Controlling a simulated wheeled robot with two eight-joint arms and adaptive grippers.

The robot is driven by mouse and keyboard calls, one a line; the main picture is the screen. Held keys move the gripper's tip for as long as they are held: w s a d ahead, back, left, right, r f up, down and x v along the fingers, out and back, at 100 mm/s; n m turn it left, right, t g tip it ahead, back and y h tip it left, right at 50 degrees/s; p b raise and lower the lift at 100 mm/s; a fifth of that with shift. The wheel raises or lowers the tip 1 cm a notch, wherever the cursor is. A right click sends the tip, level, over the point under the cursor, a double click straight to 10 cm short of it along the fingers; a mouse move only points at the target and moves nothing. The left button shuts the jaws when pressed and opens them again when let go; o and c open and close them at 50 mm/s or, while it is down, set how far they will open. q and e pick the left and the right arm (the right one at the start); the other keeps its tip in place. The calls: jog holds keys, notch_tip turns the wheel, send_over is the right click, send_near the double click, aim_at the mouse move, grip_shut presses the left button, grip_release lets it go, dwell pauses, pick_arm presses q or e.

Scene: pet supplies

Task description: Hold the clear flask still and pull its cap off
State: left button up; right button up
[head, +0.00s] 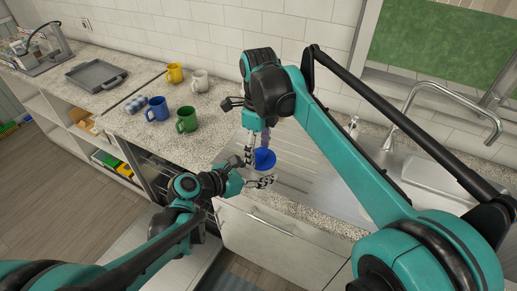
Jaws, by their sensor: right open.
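The blue cap (264,158) shows at the counter's front edge, just below my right gripper. The clear flask under it is hard to make out, being see-through and largely covered by my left gripper. My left gripper (258,170) comes in from the left with one finger on either side of the flask; I cannot tell whether the fingers touch it. My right gripper (258,137) points down from above, open, its fingertips close to the cap. I cannot tell whether they touch the cap.
Green (187,119), blue (157,109), white (200,80) and yellow (175,73) mugs stand on the counter to the left. A grey tray (96,75) lies farther left. The sink tap (445,95) rises at the right. The counter between mugs and grippers is fairly clear.

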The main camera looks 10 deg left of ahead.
jog(key=shift+w+f, duration=0.15)
grip_shut()
jog(key=shift+r, duration=0.25)
jog(key=shift+w+d, duration=0.1)
jog(key=shift+r, duration=0.15)
dwell(0.4)
jog(key=shift+r, duration=0.95)
